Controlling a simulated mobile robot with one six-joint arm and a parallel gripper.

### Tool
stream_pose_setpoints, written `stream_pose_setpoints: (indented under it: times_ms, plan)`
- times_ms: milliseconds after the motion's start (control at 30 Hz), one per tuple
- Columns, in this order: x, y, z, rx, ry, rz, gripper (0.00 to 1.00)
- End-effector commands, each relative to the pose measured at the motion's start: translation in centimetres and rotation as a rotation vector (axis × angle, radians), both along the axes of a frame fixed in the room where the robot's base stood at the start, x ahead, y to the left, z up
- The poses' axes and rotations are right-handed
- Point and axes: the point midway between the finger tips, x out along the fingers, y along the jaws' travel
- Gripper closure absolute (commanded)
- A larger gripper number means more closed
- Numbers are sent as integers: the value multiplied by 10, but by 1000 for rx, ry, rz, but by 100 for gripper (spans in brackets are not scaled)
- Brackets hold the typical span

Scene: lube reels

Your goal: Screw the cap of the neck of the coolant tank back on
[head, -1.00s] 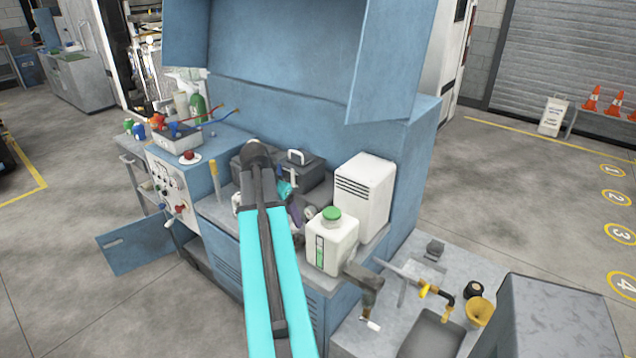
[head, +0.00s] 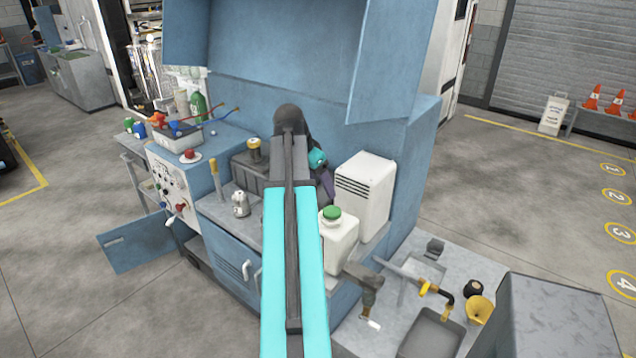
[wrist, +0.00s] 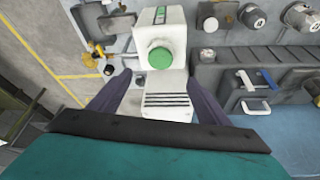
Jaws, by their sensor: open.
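The white coolant tank (head: 340,240) stands at the right front of the blue cabinet's worktop, partly hidden by my arm in the head view. A green cap (head: 331,212) sits on top of it; I cannot tell how tightly. In the wrist view the tank (wrist: 160,16) is at top centre with the green cap (wrist: 160,57) facing the camera. My gripper (wrist: 159,76) is open and empty, its two dark fingers spread either side of the view below the cap. In the head view it is mostly hidden behind my arm, with a dark finger (head: 327,184) showing behind the tank.
A white vented box (head: 364,195) stands right behind the tank. A gold-topped part (head: 254,150) and a silver fitting (head: 240,204) are left of my arm. The blue cabinet back rises behind.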

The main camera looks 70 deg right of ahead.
Motion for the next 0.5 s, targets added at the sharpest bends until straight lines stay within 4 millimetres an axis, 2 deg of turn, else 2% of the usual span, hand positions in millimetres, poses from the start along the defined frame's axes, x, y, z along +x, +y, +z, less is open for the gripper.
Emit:
stream_pose_setpoints:
  times_ms: [267,500]
  plan:
    - [-4,-6,-15,1,0,0,29]
    - [-8,-14,-37,3,1,-1,29]
